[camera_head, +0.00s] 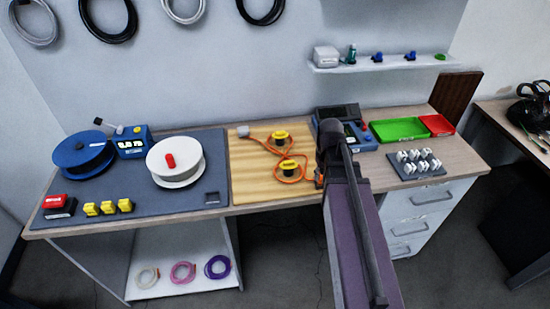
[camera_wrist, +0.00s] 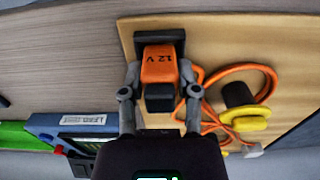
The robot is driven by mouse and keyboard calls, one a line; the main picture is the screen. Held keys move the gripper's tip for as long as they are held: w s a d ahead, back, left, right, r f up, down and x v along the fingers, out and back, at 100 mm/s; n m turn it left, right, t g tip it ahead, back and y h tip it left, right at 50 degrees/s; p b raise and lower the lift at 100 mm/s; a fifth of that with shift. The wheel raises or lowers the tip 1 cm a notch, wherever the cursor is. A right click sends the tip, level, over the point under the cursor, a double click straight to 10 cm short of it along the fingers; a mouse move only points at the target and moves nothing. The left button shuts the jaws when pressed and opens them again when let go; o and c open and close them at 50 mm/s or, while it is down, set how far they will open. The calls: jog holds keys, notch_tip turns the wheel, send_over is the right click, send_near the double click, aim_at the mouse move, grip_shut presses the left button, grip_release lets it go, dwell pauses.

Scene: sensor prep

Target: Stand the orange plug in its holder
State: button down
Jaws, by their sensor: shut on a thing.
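The orange plug (camera_wrist: 158,66), marked "12 V" and with a dark end, is between the two fingers of my gripper (camera_wrist: 162,80) in the wrist view. My gripper is shut on it. Its far end meets a dark square holder (camera_wrist: 176,38) at the corner of the wooden board. The holder's rim shows around that end; how deep the plug sits I cannot tell. In the head view my arm hides the holder and most of the plug; only a bit of orange (camera_head: 318,179) shows beside my arm.
An orange cable (camera_head: 285,152) winds around two yellow-topped posts (camera_head: 280,135) on the wooden board (camera_head: 250,185). A blue device (camera_head: 360,135), a green tray (camera_head: 398,128) and a grey block with white pieces (camera_head: 418,166) stand right of the board. Spools stand on the left mat.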

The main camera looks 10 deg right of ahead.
jog(key=shift+f, duration=0.3)
jog(key=shift+c, duration=1.3)
grip_release()
jog(key=shift+r, duration=0.2)
jog(key=shift+r+p, duration=3.8)
jog(key=shift+r, duration=0.05)
jog(key=s+a, duration=0.6)
jog(key=a, duration=0.2)
jog(key=shift+a, duration=0.4)
